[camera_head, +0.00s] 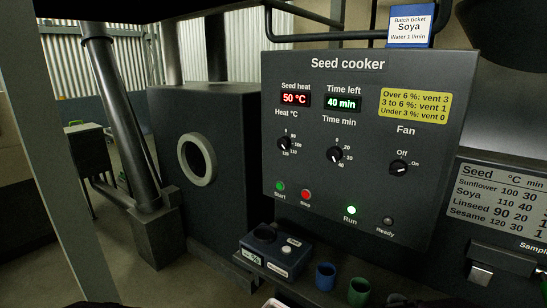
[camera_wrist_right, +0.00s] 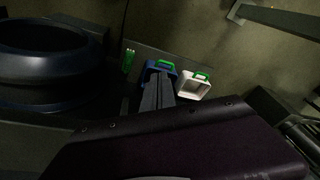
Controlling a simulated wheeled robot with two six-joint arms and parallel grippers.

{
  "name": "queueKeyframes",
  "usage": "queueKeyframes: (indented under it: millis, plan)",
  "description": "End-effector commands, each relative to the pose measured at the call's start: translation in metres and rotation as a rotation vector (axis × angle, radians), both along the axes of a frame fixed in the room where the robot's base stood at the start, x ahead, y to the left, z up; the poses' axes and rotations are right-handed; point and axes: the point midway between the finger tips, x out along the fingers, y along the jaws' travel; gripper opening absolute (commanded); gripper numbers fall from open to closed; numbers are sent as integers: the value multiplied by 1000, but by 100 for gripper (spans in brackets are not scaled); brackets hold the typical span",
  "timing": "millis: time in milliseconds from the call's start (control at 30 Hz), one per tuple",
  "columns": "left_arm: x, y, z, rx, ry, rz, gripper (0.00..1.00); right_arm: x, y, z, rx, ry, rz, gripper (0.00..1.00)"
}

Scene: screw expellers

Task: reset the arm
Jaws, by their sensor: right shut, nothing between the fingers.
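My right gripper (camera_wrist_right: 159,84) shows in the right wrist view as two grey fingers pressed together with nothing between them. Its tips overlap a blue container with a green handle (camera_wrist_right: 163,66) in the picture; I cannot tell whether they touch. A white container with a green handle (camera_wrist_right: 194,87) is just to the right. In the head view, only dark shapes show at the bottom edge, and I cannot make out a gripper there. My left gripper is not in view.
A blue meter (camera_head: 277,253), a blue cup (camera_head: 325,276) and a green cup (camera_head: 359,291) stand below. A dark round rim (camera_wrist_right: 45,62) is left in the wrist view.

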Motion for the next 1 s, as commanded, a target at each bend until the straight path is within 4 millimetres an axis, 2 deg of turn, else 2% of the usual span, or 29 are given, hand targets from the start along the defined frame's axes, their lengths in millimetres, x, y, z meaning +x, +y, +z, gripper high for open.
queueKeyframes:
  millis: [67, 100, 133, 400, 533, 633, 1000]
  plan:
    - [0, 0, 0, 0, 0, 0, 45, -33, -17, -8, -30, 109, 8, 0]
    - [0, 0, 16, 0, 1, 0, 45, -41, -20, 7, -37, 137, 13, 0]
    - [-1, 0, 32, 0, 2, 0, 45, -39, -19, 24, -36, 131, 16, 0]
    - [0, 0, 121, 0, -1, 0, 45, -37, -18, 112, -35, 127, 15, 0]
    - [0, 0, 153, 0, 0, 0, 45, -37, -18, 144, -34, 127, 15, 0]
    - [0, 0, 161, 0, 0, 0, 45, -37, -18, 152, -34, 126, 15, 0]
    - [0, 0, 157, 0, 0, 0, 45, -37, -18, 148, -34, 126, 15, 0]
